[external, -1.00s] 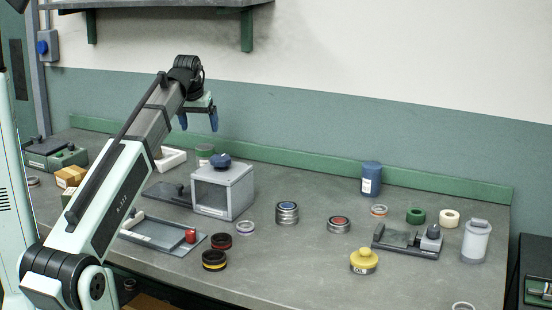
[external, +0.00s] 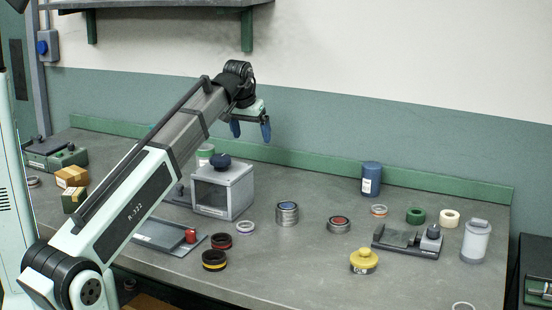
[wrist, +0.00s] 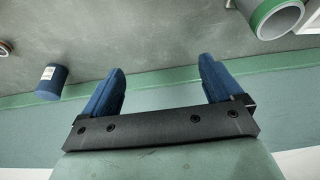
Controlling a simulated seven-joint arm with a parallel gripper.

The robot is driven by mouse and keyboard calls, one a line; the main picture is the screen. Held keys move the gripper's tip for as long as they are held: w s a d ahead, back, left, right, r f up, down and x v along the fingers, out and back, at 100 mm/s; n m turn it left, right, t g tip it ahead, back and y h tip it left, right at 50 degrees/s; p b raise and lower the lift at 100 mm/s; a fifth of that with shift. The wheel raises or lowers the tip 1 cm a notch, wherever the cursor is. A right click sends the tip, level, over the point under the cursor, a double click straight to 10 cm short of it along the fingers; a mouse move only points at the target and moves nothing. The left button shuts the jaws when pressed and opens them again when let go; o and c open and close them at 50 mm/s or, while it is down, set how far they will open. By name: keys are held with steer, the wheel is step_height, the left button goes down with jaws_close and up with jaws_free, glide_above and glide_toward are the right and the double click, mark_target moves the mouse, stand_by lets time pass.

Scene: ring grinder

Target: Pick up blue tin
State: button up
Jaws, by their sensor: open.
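A blue cylindrical tin (external: 371,180) with a white label stands upright at the back of the bench, right of centre. It also shows at the left of the wrist view (wrist: 52,82). My gripper (external: 251,131) is raised above the bench, left of both. Its two blue fingers are apart with nothing between them, as the wrist view also shows (wrist: 162,66).
A grey box with a dark knob (external: 222,190) stands below my gripper. A red-centred tin (external: 339,224), a yellow-topped jar (external: 363,261), a clamp-like fixture (external: 408,240) and several rings lie around. A green ledge (external: 310,162) runs along the back. The front middle is clear.

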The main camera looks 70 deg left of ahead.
steer(key=w+d+m+h, duration=0.1)
steer(key=w+d, duration=0.4)
steer(key=w, duration=0.4)
steer(key=w+d+m, duration=0.1)
steer(key=w+d, duration=0.3)
steer(key=w, duration=0.6)
steer(key=w+d+m+h, duration=0.1)
steer(key=w+d, duration=0.4)
steer(key=w, duration=0.4)
steer(key=n+g+h, duration=0.1)
steer(key=n+g, duration=0.2)
steer(key=n, duration=0.5)
glide_toward(372, 165)
steer(key=f, duration=0.7)
steer(key=shift+a+f, duration=0.3)
steer(key=shift+f, duration=0.05)
steer(key=shift+w+d+f, duration=0.1)
steer(key=shift+f, duration=1.25)
steer(key=shift+d+f, duration=0.1)
steer(key=shift+f, duration=1.25)
steer(key=c, duration=1.2)
steer(key=shift+r, duration=0.1)
steer(key=shift+c, duration=0.2)
